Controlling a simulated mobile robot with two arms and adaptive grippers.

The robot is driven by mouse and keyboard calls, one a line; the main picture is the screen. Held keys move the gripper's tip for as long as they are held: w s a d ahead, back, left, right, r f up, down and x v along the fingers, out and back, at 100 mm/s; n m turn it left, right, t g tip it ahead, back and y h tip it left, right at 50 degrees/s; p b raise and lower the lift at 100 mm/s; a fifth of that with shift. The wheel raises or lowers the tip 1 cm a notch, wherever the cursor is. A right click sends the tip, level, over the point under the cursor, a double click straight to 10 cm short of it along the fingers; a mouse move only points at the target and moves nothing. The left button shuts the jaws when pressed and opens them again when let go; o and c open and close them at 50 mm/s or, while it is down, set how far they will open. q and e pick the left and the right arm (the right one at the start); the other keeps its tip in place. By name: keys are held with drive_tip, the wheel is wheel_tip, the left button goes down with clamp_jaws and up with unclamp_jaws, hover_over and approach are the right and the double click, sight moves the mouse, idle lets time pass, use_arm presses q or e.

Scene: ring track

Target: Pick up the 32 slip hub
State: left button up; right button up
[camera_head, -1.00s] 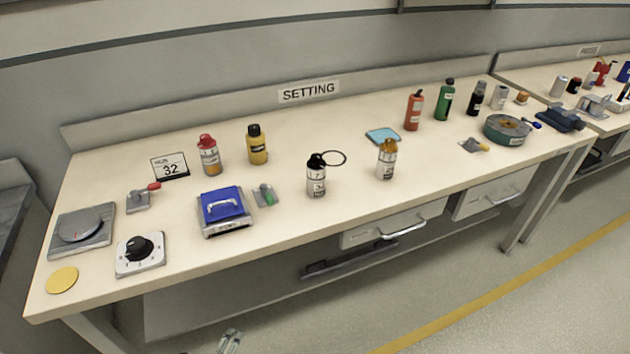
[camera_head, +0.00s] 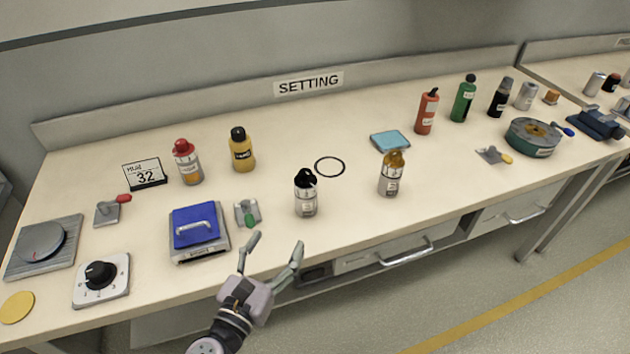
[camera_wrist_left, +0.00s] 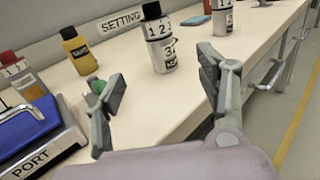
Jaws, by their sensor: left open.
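A display card (camera_head: 145,174) on the table reads 32. I cannot tell for sure which item is the 32 slip hub. A silver, black-topped canister (camera_head: 306,193) stands upright near the front edge; in the left wrist view it (camera_wrist_left: 162,52) has number bands, with 1 2 above and a 3 below. Similar canisters have an amber top (camera_head: 392,175) and a red top (camera_head: 187,163). My left gripper (camera_head: 276,243) is open and empty at the table's front edge, in front and to the left of the black-topped canister, apart from it. My right gripper is out of view.
A blue-topped box with a handle (camera_head: 198,229) and a small green-tipped lever (camera_head: 247,214) are left of the canister. A yellow bottle (camera_head: 242,150) stands behind. A black ring (camera_head: 329,166) lies flat behind the canister, with bare tabletop around it.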

use_arm(q)
drive_tip(key=p, duration=0.1)
approach(301, 197)
drive_tip(key=shift+d+x, duration=0.2)
drive_tip(key=shift+x, duration=0.9)
drive_tip(key=x, duration=0.3)
drive_tip(key=shift+w+d+f, duration=0.1)
drive_tip(key=shift+f, duration=0.05)
drive_tip(key=shift+x, duration=0.95)
drive_tip(key=x, duration=0.4)
drive_tip(key=shift+w, duration=0.6)
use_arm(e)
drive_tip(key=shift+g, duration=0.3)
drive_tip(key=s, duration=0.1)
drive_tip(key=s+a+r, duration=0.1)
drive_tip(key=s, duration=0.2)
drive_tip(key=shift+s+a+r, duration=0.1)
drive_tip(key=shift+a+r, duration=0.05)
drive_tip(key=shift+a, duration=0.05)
use_arm(q)
drive_tip(key=shift+s, duration=0.1)
drive_tip(key=c, duration=1.4)
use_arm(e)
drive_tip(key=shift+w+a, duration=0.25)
